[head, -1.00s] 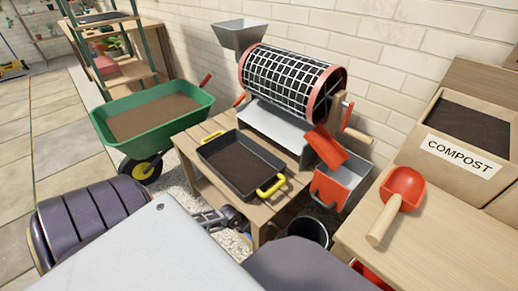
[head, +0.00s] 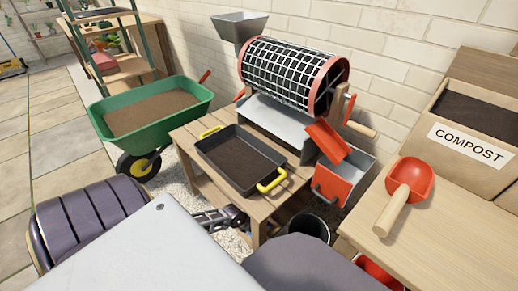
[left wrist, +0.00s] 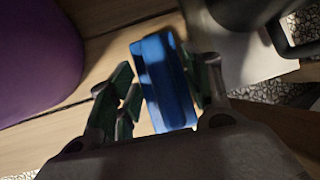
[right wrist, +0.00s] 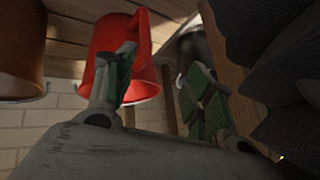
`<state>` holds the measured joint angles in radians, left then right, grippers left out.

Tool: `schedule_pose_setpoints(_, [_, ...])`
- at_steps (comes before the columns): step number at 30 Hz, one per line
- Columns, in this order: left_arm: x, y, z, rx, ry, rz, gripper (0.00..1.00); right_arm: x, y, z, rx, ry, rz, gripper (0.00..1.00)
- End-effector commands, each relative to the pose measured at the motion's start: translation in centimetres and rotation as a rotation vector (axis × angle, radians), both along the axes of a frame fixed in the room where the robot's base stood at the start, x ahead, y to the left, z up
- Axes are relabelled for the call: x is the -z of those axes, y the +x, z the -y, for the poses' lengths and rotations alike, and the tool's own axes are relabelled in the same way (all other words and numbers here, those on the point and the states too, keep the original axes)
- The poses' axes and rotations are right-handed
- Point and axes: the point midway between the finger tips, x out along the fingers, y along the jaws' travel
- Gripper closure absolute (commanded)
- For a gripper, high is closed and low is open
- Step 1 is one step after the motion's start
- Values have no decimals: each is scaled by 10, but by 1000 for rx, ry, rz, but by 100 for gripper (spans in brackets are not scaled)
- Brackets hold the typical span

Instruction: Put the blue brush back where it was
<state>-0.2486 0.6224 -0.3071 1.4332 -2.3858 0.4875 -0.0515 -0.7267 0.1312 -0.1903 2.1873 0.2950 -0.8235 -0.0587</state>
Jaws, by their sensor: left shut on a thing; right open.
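In the left wrist view, my left gripper (left wrist: 160,92) is shut on the blue brush (left wrist: 163,80), with its green fingers on either side. Wooden boards lie beyond it; I cannot tell whether the brush touches them. In the head view, part of the left gripper (head: 222,218) shows by the low wooden bench's front edge, and the brush is hidden. My right gripper (right wrist: 160,88) is open and empty in the right wrist view, with a red container (right wrist: 120,60) beyond its fingers. The right gripper does not show in the head view.
The wooden bench (head: 262,207) bears a black tray (head: 270,158) of soil and a drum sieve (head: 290,80). A green wheelbarrow (head: 190,112) stands left. At right, a red scoop (head: 412,180) lies by the compost box (head: 465,145). A purple object (left wrist: 35,60) is near the left gripper.

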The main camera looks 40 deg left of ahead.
Motion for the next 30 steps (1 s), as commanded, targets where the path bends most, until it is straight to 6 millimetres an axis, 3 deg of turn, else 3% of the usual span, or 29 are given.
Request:
schedule_pose_setpoints(5, [2,0,0,0,0,1,73,0,0,0,0,0,1,46])
schedule_pose_setpoints(6, [2,0,0,0,0,0,48,0,0,0,0,0,1,46])
schedule_pose_setpoints(11, [2,0,0,0,0,0,29,0,1,-1,0,2,3,46])
schedule_pose_setpoints(30, [-8,3,-4,0,0,0,29,-9,5,1,3,-6,8,46])
